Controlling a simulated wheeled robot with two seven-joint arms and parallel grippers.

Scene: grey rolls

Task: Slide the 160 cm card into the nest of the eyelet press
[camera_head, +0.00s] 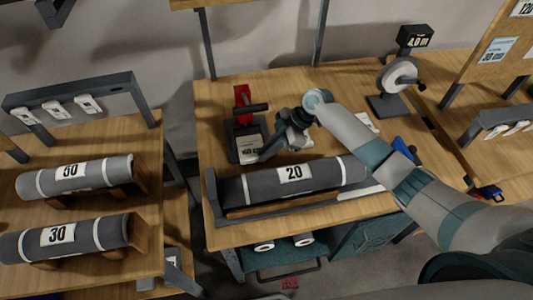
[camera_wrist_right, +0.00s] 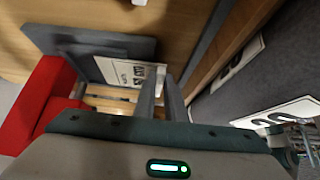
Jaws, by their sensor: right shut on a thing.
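The eyelet press (camera_head: 242,110), with a red body and a dark base, stands on the middle table in the head view. Its red body (camera_wrist_right: 42,100) and dark plate (camera_wrist_right: 115,45) fill the left of the right wrist view. A white printed card (camera_head: 250,149) lies over the press base. My right gripper (camera_head: 266,154) is beside the base, shut on the card's edge. In the wrist view, the card (camera_wrist_right: 122,72) reaches from the fingertips (camera_wrist_right: 160,82) toward the press. I cannot tell how deep it sits in the nest. My left gripper is not in view.
A grey roll labelled 20 (camera_head: 330,179) lies in a cradle just in front of the press.

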